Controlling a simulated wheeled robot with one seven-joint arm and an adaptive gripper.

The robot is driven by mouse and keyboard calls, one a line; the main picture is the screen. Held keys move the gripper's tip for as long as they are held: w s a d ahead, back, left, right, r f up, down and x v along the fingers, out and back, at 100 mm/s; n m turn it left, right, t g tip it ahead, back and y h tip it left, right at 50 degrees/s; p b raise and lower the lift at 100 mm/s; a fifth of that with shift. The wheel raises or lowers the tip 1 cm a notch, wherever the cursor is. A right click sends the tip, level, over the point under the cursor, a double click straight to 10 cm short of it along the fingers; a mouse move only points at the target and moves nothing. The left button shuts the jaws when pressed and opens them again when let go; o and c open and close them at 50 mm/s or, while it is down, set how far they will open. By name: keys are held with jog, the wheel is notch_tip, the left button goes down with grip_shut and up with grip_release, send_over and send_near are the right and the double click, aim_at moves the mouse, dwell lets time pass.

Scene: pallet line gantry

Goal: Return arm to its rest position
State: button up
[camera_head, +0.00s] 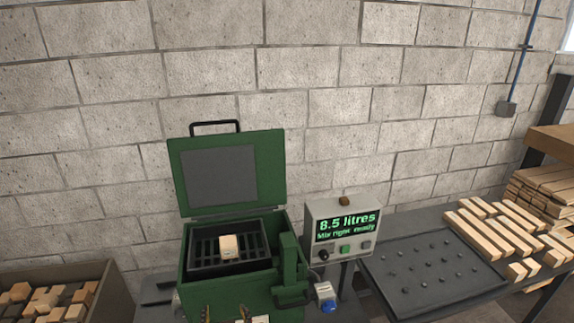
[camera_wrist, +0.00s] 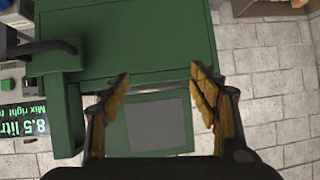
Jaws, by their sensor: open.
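My gripper (camera_head: 225,314) shows only as fingertips at the bottom edge of the head view, in front of the green machine (camera_head: 232,300). In the wrist view my gripper (camera_wrist: 157,90) has its two yellow-padded fingers wide apart with nothing between them. Behind them lie the machine's green surfaces (camera_wrist: 120,30) and a grey panel (camera_wrist: 157,125). The rest of my arm is out of the head view.
The machine's green lid (camera_head: 228,175) stands open; a pale block (camera_head: 229,247) sits on its black grate (camera_head: 205,262). A display unit (camera_head: 343,225) reads "8.5 litres". A dark bench (camera_head: 425,275) with wooden strips is at right, a block bin (camera_head: 105,290) at left.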

jog(key=s+a+f+n+g+y, duration=0.1)
jog(key=s+f+g, duration=0.15)
jog(key=s, duration=0.35)
jog(key=s+f+n+g+y, duration=0.1)
jog(key=s+g, duration=0.3)
jog(key=s, duration=0.2)
jog(key=s+d+r+m+h+b, duration=0.1)
jog(key=d+r, duration=0.3)
jog(key=d, duration=0.8)
jog(key=s+d+r+m+h+b, duration=0.2)
jog(key=d+r, duration=0.3)
jog(key=d, duration=0.7)
jog(key=s+d+r+m+h+b, duration=0.1)
jog(key=s+d+r+h+b, duration=0.2)
jog(key=d, duration=0.9)
jog(key=shift+s+r+m+t, duration=0.3)
jog(key=shift+r+m+t, duration=0.1)
jog(key=shift+r, duration=0.35)
